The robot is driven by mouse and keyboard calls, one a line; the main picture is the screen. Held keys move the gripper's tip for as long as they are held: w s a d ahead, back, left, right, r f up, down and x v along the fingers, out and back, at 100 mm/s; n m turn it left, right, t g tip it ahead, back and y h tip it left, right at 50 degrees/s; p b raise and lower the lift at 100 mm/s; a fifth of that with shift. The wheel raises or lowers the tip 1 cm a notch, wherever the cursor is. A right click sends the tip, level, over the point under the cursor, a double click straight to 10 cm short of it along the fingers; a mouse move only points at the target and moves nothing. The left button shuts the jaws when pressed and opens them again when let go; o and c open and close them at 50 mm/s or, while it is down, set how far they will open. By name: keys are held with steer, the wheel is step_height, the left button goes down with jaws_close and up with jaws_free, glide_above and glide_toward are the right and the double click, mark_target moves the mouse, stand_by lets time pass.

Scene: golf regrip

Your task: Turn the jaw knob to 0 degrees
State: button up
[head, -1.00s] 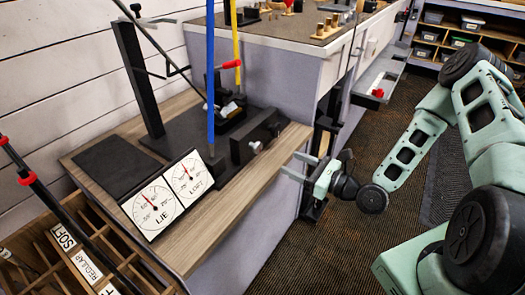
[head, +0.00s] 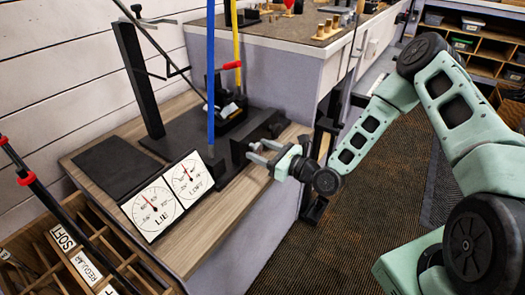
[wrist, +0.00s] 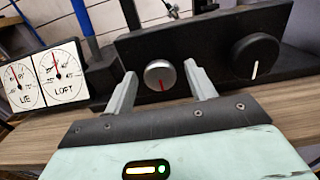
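A silver knob (wrist: 160,74) with a red mark pointing down is on the front of a black block (wrist: 215,55). A larger black knob (wrist: 256,57) with a white mark pointing down is to its right. Neither knob is labelled, so I cannot tell which is the jaw knob. My gripper (wrist: 161,82) is open, its fingers on either side of the silver knob in the wrist view; I cannot tell if they touch it. In the head view my gripper (head: 256,149) is at the block's front and hides the knobs.
A panel with LIE (head: 152,205) and LOFT (head: 190,178) dials stands to the left on the wooden bench (head: 208,208). A blue post (head: 210,90) rises behind the panel. A slotted wooden rack (head: 100,243) is at lower left. Carpeted floor is open at right.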

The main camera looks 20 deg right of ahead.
steer(key=c, duration=0.9)
